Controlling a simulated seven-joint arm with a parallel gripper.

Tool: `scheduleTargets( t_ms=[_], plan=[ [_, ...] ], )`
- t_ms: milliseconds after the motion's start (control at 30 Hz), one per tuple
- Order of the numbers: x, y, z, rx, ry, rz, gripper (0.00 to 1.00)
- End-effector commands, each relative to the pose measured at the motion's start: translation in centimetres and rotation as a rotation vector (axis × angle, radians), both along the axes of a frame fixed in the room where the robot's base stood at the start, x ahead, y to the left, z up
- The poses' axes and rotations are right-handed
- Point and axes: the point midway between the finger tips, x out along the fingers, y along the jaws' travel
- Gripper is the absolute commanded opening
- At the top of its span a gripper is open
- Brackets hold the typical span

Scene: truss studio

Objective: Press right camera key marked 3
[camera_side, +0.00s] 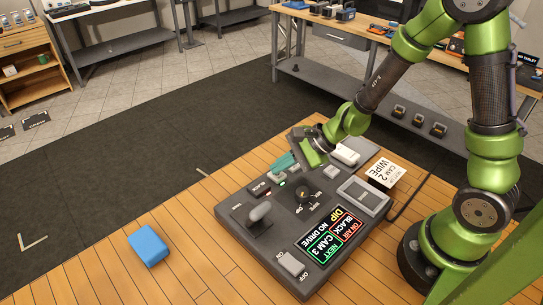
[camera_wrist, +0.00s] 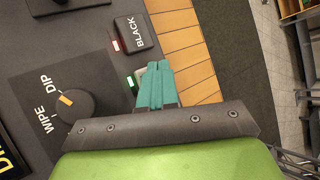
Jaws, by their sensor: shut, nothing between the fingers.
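The grey control console (camera_side: 235,222) lies on the wooden floor. Its screen (camera_side: 325,238) reads ON AIR BLACK, DIP, NEXT CAM 3, NO DRIVE. My gripper (camera_side: 279,168) is shut and empty, its teal fingers over the console's far key row. In the wrist view the fingertips (camera_wrist: 154,70) overlap a pale key (camera_wrist: 140,76) beside a lit green lamp (camera_wrist: 130,82). The fingers cover most of this key, and contact cannot be told. No number is readable on it. The dark BLACK key (camera_wrist: 133,33) sits beside it, with a red lamp (camera_wrist: 115,45).
A WIPE/DIP knob (camera_wrist: 75,104) stands near the fingers. A CAM 2 WIPE card (camera_side: 386,173) stands behind. A blue block (camera_side: 148,245) lies left on clear floor.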

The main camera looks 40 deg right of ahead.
Motion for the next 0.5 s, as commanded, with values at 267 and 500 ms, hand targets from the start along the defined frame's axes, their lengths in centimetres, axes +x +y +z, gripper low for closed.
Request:
scheduleTargets(
  t_ms=[267,500],
  plan=[
    [0.01,-0.04,1.14,-0.001,-0.001,0.0,0.0],
    [0.0,-0.03,1.15,-0.001,-0.001,0.0,0.0]
  ],
)
